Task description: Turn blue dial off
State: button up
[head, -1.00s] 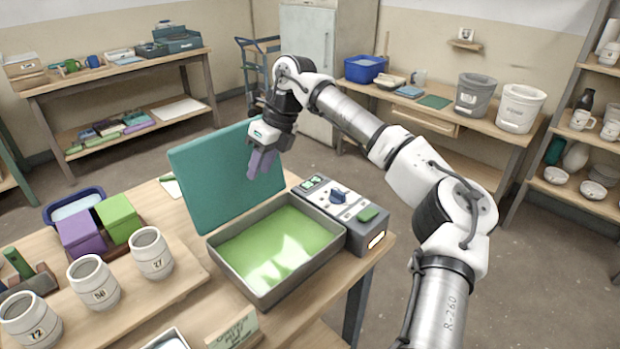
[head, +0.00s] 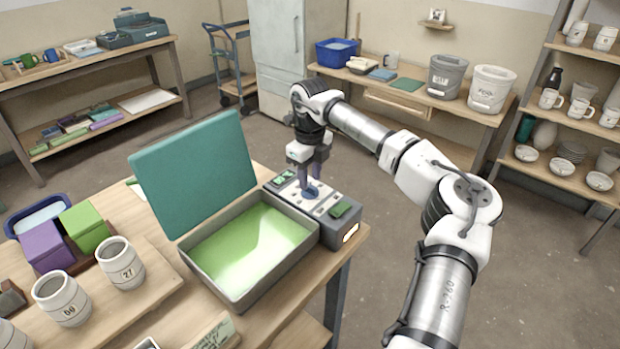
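The blue dial (head: 311,192) is on the top panel of the grey control box (head: 338,236), at the right side of the open tray unit. My gripper (head: 309,184) points straight down over the dial, with its fingertips at the dial. The fingers partly cover the dial, so its pointing direction is hidden. I cannot tell whether the fingers are closed against it. Small green displays (head: 284,178) are lit behind the dial, and a warm light (head: 350,232) glows on the box's front face.
The grey tray (head: 186,258) with glowing green content is left of the box, its teal lid (head: 196,168) raised. White numbered pots (head: 121,263) stand on the left. Free floor lies beyond the table's right edge.

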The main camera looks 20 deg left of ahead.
aim_at(310, 189)
jog(key=shift+f, duration=1.2)
grip_shut()
